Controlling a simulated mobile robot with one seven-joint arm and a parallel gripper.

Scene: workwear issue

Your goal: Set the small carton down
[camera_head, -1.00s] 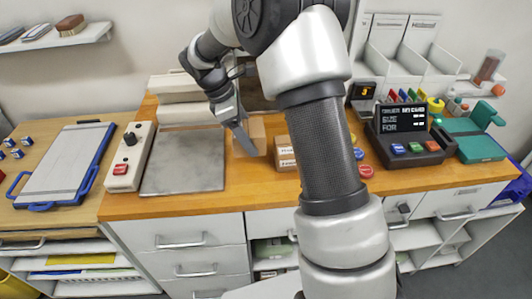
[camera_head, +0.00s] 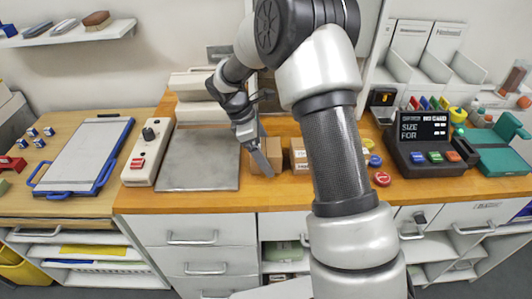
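A small plain brown carton (camera_head: 274,149) is at the middle of the wooden counter, in front of the back wall. My gripper (camera_head: 262,157) comes down on it from the upper left, with one finger across the carton's near face. The other finger is hidden. The gripper appears shut on the carton. The carton's bottom is level in the picture with that of the labelled carton beside it, but I cannot tell whether it touches the counter.
A labelled carton (camera_head: 299,158) stands close on the right, partly behind my arm. A grey plate (camera_head: 198,171) and a switch box (camera_head: 146,160) lie on the left. Coloured discs (camera_head: 382,179) and a display console (camera_head: 428,152) are on the right.

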